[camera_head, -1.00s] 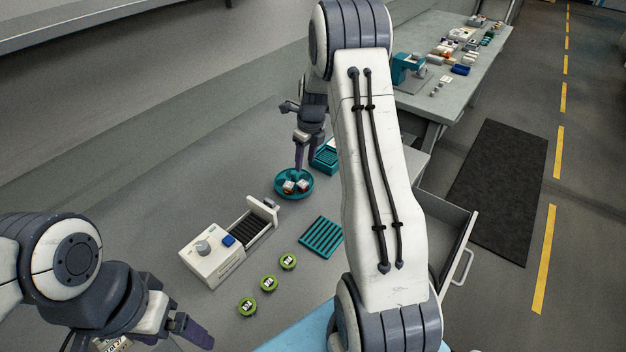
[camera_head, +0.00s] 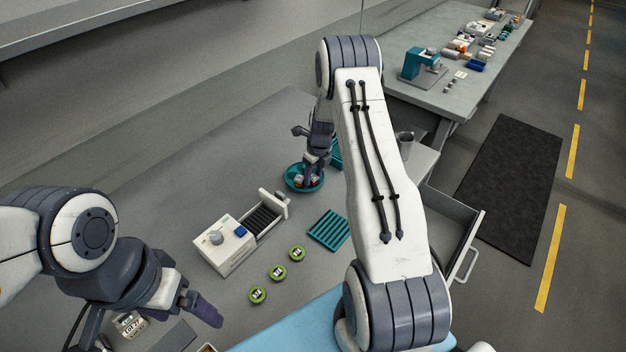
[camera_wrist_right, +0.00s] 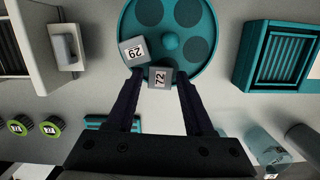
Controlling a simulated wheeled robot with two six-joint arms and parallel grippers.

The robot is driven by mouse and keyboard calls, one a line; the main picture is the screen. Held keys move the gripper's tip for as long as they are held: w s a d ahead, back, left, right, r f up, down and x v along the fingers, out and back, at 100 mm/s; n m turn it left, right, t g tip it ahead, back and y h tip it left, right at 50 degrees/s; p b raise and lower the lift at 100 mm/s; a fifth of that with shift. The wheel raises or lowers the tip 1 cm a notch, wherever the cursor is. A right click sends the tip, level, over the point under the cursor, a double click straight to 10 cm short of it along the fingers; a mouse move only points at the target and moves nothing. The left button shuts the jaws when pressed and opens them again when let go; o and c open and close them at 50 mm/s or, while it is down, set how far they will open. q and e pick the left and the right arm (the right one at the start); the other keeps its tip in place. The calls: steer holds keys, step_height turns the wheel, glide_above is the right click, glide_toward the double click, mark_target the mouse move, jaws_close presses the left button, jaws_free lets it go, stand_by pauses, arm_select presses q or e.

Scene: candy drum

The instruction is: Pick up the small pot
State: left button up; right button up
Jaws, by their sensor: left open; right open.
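Two small grey, square-topped pieces, labelled 29 (camera_wrist_right: 133,51) and 72 (camera_wrist_right: 160,77), sit at the near edge of a round teal dish (camera_wrist_right: 208,48). I cannot tell for sure which thing is the small pot. My right gripper (camera_wrist_right: 159,80) is open, its fingertips on either side of piece 72 in the right wrist view; contact is not clear. In the head view the right gripper (camera_head: 312,184) is down over the teal dish (camera_head: 291,184) and partly hides the pieces. My left gripper (camera_head: 200,308) is open and empty at the lower left.
A grey cup (camera_head: 405,143) stands beyond my right arm. A drawer (camera_head: 455,225) hangs open at right.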

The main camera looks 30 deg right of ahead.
jaws_close()
steer(key=shift+r, duration=0.15)
